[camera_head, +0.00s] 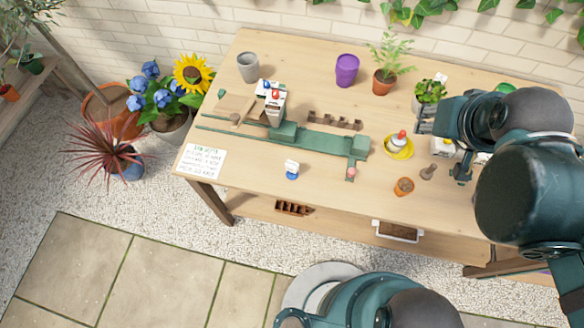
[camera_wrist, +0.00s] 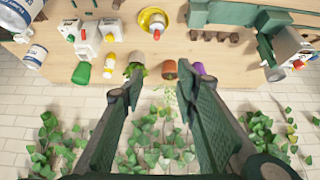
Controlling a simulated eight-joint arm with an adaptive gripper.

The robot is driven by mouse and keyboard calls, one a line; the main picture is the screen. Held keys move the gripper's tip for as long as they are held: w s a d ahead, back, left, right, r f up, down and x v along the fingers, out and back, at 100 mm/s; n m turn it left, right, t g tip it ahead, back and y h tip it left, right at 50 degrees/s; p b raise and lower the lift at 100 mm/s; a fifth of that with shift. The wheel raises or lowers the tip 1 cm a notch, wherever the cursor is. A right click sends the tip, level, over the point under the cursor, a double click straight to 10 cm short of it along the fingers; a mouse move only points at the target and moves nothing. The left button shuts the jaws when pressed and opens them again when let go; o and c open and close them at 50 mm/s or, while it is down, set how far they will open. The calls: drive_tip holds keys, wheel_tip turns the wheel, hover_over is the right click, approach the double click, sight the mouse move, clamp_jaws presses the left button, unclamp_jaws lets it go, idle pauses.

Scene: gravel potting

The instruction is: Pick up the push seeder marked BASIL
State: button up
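No label reading BASIL is legible, so I cannot tell which thing is the marked push seeder. A small red-and-white item (camera_head: 400,137) stands on a yellow saucer (camera_head: 399,153) left of my gripper; in the wrist view it (camera_wrist: 156,30) is at the top. A small white item with a blue base (camera_head: 291,169) stands at the table's front.
White containers (camera_wrist: 87,42) and a yellow-capped bottle (camera_wrist: 108,65) stand close together, partly hidden by my arm in the head view. A purple pot (camera_head: 346,70) and a potted fern (camera_head: 384,80) stand at the back. A terracotta pot (camera_head: 403,187) stands near the front edge.

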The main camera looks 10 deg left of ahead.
drive_tip(key=a, duration=0.1)
drive_tip(key=n+g, duration=0.7)
drive_tip(key=n, duration=0.8)
hover_over(292, 164)
drive_tip(key=f, duration=2)
drive_tip(key=shift+d+f, duration=0.15)
drive_tip(key=shift+d, duration=0.05)
drive_tip(key=shift+s+a+f, duration=0.15)
drive_tip(key=shift+f, duration=0.05)
drive_tip(key=shift+f, duration=0.15)
drive_tip(key=shift+f+b, duration=0.5)
drive_tip(key=shift+f, duration=0.65)
drive_tip(key=shift+f+b, duration=0.6)
drive_tip(key=shift+f, duration=2)
